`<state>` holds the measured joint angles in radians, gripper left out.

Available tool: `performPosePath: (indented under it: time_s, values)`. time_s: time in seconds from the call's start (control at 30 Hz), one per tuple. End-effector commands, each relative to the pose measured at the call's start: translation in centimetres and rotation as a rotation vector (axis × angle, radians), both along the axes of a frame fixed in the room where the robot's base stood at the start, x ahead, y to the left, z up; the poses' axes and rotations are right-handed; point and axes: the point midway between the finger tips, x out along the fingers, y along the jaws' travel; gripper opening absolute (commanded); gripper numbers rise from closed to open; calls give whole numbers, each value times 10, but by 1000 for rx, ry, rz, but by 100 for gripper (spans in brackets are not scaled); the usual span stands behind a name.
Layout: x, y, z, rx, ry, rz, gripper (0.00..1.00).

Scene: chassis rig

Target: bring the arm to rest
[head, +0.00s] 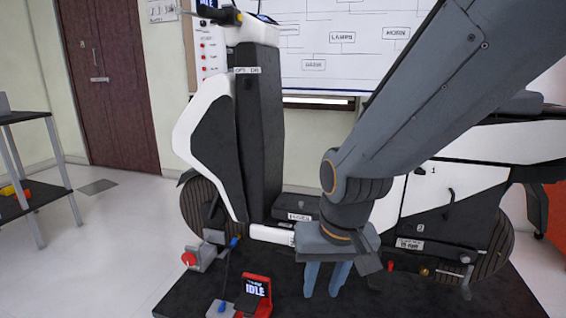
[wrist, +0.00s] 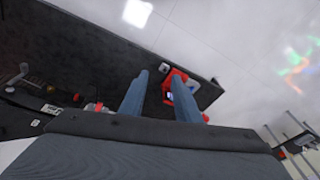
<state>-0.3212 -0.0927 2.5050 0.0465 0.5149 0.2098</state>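My gripper (head: 323,291) hangs from my grey arm in front of the scooter, pointing down over the dark platform. Its two blue-grey fingers are apart, with nothing held between them. In the wrist view the open fingers (wrist: 160,75) reach out past the gripper body, with the red device partly behind the right finger. My arm comes in from the upper right of the head view and hides the middle of the scooter.
The white and black scooter (head: 206,133) stands on the dark platform (head: 400,300). A red device reading IDLE (head: 257,290) and a grey fixture with a red knob (head: 196,258) sit left of my gripper. A shelf stand (head: 40,188) is far left; floor between is clear.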

Motion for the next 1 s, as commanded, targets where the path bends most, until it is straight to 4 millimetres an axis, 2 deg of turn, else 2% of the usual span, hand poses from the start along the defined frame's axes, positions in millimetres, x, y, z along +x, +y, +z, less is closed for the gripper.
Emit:
performPosePath:
  time_s: [0.1,0.37,0.77,1.0]
  values:
    - [-35,5,10,-24,60,106,30]
    - [-101,3,27,-64,181,308,30]
    - [-94,-19,63,-67,182,210,30]
    - [-93,-44,98,-72,188,126,30]
